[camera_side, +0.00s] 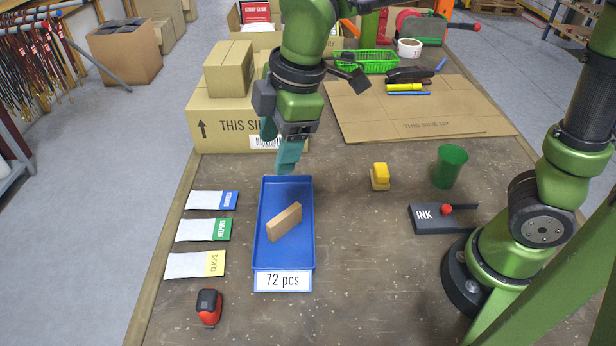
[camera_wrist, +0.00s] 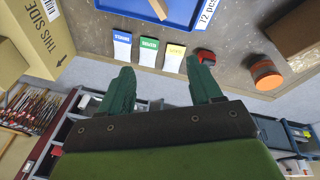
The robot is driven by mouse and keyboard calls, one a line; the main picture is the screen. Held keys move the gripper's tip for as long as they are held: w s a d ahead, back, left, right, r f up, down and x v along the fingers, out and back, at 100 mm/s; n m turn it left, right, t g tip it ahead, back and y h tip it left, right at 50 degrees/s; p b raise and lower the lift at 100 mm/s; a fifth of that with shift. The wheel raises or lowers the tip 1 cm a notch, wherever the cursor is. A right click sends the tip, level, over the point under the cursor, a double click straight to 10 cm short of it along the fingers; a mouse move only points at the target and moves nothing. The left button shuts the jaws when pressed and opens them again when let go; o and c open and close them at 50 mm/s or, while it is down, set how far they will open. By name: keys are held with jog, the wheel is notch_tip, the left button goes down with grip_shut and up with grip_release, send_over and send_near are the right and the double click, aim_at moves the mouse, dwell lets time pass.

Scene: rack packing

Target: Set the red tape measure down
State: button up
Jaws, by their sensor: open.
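The red tape measure (camera_side: 208,307), red with a black side, stands on the table at the front left, below the row of bags. In the wrist view the tape measure (camera_wrist: 206,56) lies beyond the right fingertip, next to the yellow-labelled bag. My gripper (camera_side: 287,160) is above the back end of the blue tray, well away from the tape measure. In the wrist view its two green fingers (camera_wrist: 164,86) are spread apart with nothing between them.
The blue tray (camera_side: 263,223) holds a wooden block (camera_side: 284,222). Three labelled bags (camera_side: 204,230) lie left of it. A cardboard box (camera_side: 223,125) stands behind. A yellow stamp (camera_side: 380,177), a green cup (camera_side: 450,166) and an ink pad (camera_side: 437,218) are at right.

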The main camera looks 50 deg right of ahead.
jog(key=s+d+m+t, duration=0.2)
jog(key=s+d+m, duration=0.3)
jog(key=d+m, duration=0.3)
jog(key=s+d+r+m+t, duration=0.1)
jog(key=s+d+m, duration=0.3)
jog(key=d+m, duration=0.4)
jog(key=shift+s+d+m+t+y, duration=0.3)
jog(key=shift+s+d+m+t, duration=0.1)
jog(key=shift+m+t, duration=0.45)
jog(key=shift+a, duration=0.1)
